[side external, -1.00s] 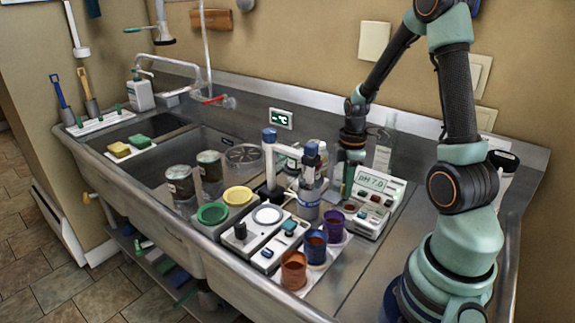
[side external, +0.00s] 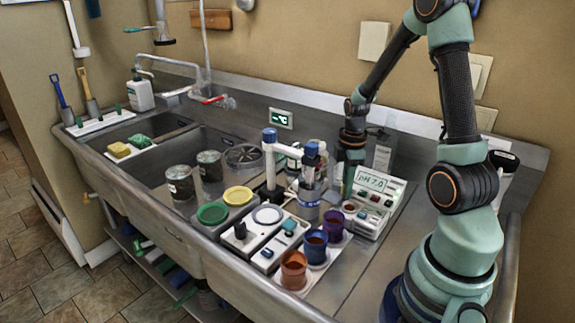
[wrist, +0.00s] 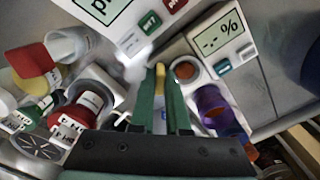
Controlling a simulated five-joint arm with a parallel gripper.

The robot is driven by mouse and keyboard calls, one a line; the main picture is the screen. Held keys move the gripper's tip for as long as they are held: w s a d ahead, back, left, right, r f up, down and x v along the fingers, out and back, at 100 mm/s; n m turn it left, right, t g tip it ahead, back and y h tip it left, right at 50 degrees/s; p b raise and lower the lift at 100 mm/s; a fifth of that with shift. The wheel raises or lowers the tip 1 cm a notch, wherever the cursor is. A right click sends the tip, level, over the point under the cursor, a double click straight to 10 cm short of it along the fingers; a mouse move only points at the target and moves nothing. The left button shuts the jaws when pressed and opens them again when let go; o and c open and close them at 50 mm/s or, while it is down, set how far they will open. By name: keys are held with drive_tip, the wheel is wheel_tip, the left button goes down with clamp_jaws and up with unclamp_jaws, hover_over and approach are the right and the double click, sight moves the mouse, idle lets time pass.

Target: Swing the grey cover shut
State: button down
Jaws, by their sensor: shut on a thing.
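My gripper (wrist: 160,75) points down at the back of the bench, just left of the pH meter (side external: 371,200). It also shows in the side view (side external: 346,185), where its fingertips are small and partly hidden. In the wrist view its two green fingers are close together on a narrow yellow-tipped piece (wrist: 160,76). I cannot tell whether this piece belongs to the grey cover. A small unit with a percent display (wrist: 222,35) has a round orange-brown well (wrist: 185,71) beside the fingertips. I cannot pick out the grey cover with certainty, nor its angle.
Orange (side external: 293,270), blue (side external: 315,246) and purple (side external: 335,226) cups stand in front of the pH meter. A blue-topped stand (side external: 269,160) and bottles crowd the left of my gripper. The steel surface at front right is bare.

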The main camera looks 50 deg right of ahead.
drive_tip(key=n, duration=0.4)
drive_tip(key=shift+n, duration=0.4)
drive_tip(key=n, duration=0.4)
drive_tip(key=shift+n, duration=0.3)
drive_tip(key=n, duration=0.4)
drive_tip(key=shift+n, duration=2.1)
drive_tip(key=c, duration=0.9)
unclamp_jaws()
